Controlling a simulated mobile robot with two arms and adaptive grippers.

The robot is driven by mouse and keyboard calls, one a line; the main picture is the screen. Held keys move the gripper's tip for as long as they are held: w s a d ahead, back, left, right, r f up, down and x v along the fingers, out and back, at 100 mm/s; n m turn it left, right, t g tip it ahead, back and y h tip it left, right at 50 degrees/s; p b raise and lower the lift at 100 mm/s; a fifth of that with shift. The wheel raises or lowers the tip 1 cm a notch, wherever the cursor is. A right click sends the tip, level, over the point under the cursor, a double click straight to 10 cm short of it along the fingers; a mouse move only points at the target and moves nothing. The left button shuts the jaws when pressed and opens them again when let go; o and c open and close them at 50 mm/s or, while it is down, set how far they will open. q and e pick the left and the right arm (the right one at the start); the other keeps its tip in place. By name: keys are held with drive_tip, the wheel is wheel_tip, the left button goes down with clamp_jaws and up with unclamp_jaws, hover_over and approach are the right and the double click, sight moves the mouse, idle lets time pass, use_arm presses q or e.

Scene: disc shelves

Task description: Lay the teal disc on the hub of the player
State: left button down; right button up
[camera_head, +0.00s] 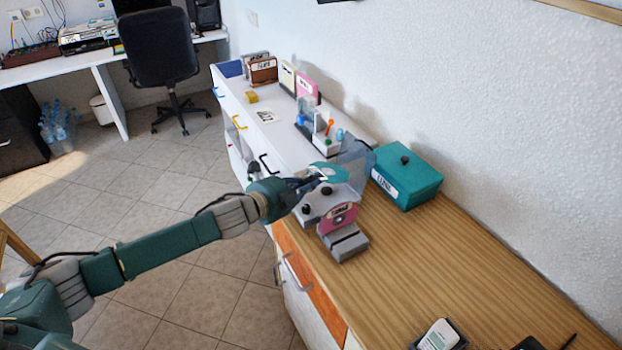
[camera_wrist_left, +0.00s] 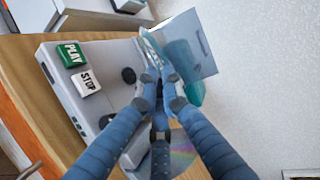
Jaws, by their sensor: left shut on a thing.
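My left gripper (camera_head: 312,181) is shut on the teal disc (camera_head: 331,174) and holds it above the light grey player (camera_head: 314,203). In the left wrist view the fingertips (camera_wrist_left: 159,92) close on the teal disc (camera_wrist_left: 183,58), which is seen tilted, beside the raised clear lid (camera_wrist_left: 191,37). The player (camera_wrist_left: 112,58) has a green PLAY button, a white STOP button and dark round knobs (camera_wrist_left: 128,75). Which knob is the hub is hard to tell; the fingers hide part of the player top. My right gripper is not in view.
A pink labelled disc (camera_head: 338,218) stands in a grey holder (camera_head: 344,245) at the player's front. A teal box (camera_head: 407,177) with a black knob stands right of the player, near the wall. The wooden top (camera_head: 440,255) is mostly clear in front.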

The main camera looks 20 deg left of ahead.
sight(311, 205)
use_arm(q)
wheel_tip(311, 205, down, 3)
drive_tip(key=shift+b, duration=0.8)
drive_tip(key=shift+f+b, duration=0.5)
drive_tip(key=shift+f, duration=0.7)
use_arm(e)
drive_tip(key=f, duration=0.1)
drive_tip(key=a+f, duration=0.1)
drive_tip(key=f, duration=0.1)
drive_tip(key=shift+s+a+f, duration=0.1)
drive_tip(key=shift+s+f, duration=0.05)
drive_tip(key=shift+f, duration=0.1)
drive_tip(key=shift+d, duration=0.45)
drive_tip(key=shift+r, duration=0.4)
